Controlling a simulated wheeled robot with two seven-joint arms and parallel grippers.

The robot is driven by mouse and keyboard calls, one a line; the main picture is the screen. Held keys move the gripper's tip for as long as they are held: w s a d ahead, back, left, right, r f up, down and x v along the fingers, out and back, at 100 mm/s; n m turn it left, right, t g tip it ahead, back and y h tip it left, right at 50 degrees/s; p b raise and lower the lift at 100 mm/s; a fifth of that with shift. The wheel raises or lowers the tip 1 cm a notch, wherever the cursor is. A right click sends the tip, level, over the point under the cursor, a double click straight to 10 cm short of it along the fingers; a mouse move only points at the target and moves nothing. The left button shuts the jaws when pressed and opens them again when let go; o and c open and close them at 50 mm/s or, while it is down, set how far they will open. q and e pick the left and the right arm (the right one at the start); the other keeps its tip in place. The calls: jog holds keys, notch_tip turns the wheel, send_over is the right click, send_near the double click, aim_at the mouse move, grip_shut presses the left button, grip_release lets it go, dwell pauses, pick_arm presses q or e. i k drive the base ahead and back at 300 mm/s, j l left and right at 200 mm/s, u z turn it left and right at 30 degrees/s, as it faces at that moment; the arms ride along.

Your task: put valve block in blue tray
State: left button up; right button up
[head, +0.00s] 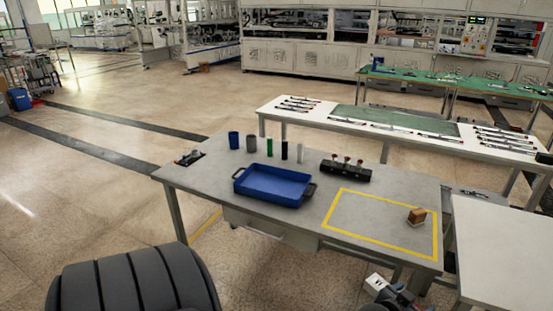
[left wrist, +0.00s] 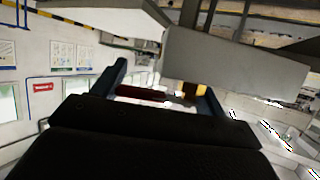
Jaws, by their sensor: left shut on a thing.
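The blue tray (head: 272,186) stands on the grey table, open and empty, with dark handles. Behind its right end is a black block with several brownish knobs on top (head: 345,171). A small brown block on a pale base (head: 417,216) stands inside the yellow outline. I cannot tell for certain which is the valve block.
Several upright cups and cylinders (head: 251,143) stand behind the tray. A dark device (head: 190,158) sits at the table's left corner. A yellow outline (head: 331,212) marks the right part. A white table (head: 505,235) stands close on the right.

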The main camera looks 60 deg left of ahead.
aim_at(267, 185)
jog(key=j+u, duration=0.2)
jog(key=u, duration=0.2)
jog(key=i+j+u, duration=0.1)
jog(key=u, duration=0.25)
jog(key=i+j+u, duration=0.1)
jog(key=u, duration=0.3)
jog(key=i+j+u, duration=0.1)
jog(key=u, duration=0.3)
jog(key=j, duration=0.1)
